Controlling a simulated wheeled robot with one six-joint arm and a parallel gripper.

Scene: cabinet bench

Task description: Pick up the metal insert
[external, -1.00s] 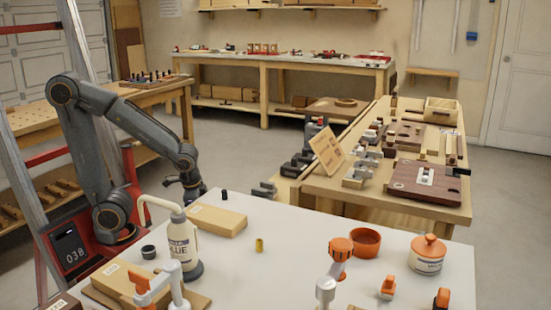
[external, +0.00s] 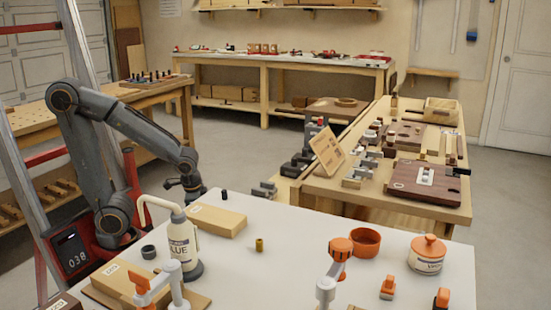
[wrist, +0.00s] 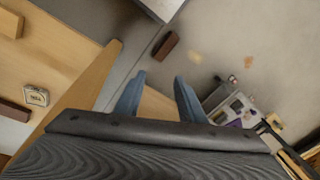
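The metal insert appears to be the small brass-coloured cylinder (external: 259,244), standing upright on the white tabletop (external: 300,232) in the external view. My gripper (external: 193,192) is at the far left edge of that table, beyond the glue bottle and well to the left of the insert. I cannot make out the insert in the wrist view.
A glue bottle (external: 182,245) and a wooden block (external: 217,221) stand between my arm and the insert. A small black cylinder (external: 224,195) sits behind the block. An orange bowl (external: 365,242) and a lidded jar (external: 427,255) are to the right. The tabletop around the insert is clear.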

